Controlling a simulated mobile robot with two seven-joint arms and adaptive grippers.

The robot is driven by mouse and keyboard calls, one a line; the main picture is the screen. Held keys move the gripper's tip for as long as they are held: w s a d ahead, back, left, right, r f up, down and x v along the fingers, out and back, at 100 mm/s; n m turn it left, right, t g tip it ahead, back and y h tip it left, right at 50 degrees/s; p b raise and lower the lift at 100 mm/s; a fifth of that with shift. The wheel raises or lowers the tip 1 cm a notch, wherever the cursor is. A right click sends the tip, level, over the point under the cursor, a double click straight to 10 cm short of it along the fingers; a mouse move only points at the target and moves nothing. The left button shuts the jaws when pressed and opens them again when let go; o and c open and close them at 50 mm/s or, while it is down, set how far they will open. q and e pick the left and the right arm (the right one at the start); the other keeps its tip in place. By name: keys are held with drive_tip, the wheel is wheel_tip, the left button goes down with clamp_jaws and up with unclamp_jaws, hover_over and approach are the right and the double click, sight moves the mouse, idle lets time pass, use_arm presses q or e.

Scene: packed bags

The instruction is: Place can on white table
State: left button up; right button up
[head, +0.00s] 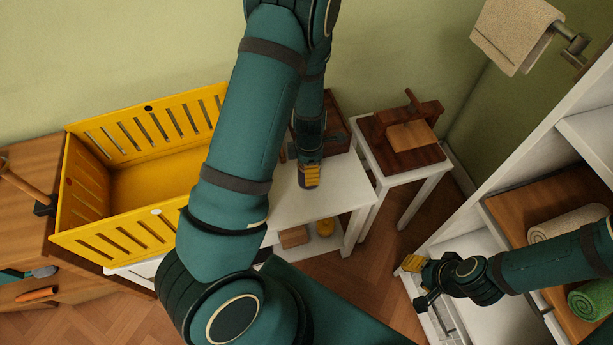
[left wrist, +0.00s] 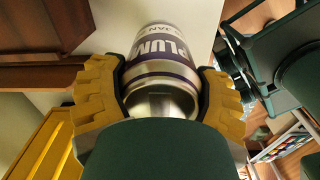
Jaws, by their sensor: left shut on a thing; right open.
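A silver can with a purple and white label (left wrist: 165,62) sits between the yellow fingers of my left gripper (left wrist: 160,90) in the left wrist view. In the head view my left gripper (head: 310,177) points down over the white table (head: 338,200), and its fingers hide most of the can. The white table's surface shows behind the can in the wrist view; I cannot tell whether the can touches it. My right gripper (head: 416,284) is open and empty at the lower right, in front of the white shelf unit.
A wooden press (head: 408,125) stands on a small white table at the right. A white shelf unit (head: 560,135) holds rolled towels (head: 570,222). The white table's right part is bare.

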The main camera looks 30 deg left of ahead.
use_arm(q)
drive_tip(key=shift+f+b, duration=0.6)
drive_tip(key=shift+f, duration=1.5)
drive_tip(key=shift+f, duration=0.1)
drive_tip(key=o, duration=1.3)
